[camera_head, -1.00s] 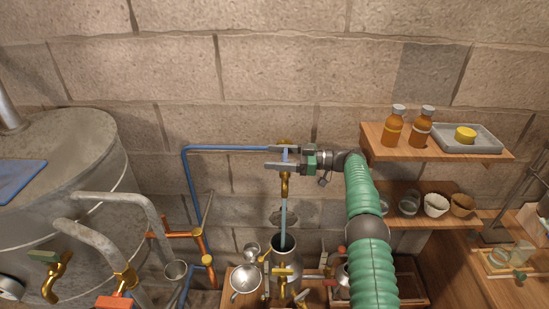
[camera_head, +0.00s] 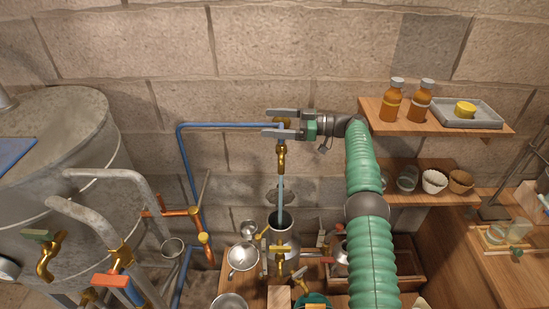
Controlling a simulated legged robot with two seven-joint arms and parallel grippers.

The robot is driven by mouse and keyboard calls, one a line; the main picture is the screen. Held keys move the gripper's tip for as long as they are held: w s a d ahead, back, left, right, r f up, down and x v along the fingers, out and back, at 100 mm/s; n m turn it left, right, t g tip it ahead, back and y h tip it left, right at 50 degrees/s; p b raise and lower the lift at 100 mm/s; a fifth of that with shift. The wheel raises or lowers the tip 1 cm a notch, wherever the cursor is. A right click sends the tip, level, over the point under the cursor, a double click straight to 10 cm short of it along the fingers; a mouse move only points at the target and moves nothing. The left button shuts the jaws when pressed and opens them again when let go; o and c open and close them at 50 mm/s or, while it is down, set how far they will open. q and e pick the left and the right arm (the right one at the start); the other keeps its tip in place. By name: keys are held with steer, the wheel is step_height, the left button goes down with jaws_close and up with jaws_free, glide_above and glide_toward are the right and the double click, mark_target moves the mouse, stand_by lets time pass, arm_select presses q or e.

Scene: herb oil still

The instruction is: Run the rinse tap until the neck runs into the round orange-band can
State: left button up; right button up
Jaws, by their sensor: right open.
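The brass rinse tap (camera_head: 281,157) hangs at the end of the blue pipe on the stone wall. A pale blue stream of water (camera_head: 280,198) runs straight down from its spout into the open mouth of an upright grey metal vessel (camera_head: 284,238). My right gripper (camera_head: 280,123) is open at the top of the tap, with its jaws on either side of the tap's head; I cannot tell whether they touch it. I cannot pick out an orange band on any can, nor see water leaving a neck. My left gripper is not in view.
A large grey still (camera_head: 70,140) with bent pipes and brass taps fills the left. A shelf (camera_head: 437,133) at right holds amber bottles (camera_head: 391,100) and a tray with a yellow item. Small cups and a metal jug (camera_head: 242,257) crowd the bench below.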

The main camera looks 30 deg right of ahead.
steer(key=s+a+r+b, duration=0.1)
steer(key=s+a+b, duration=0.6)
steer(key=s+b, duration=0.5)
steer(key=shift+s+a+r, duration=0.2)
steer(key=shift+s+a, duration=0.2)
steer(key=shift+s, duration=0.4)
stand_by(6.0)
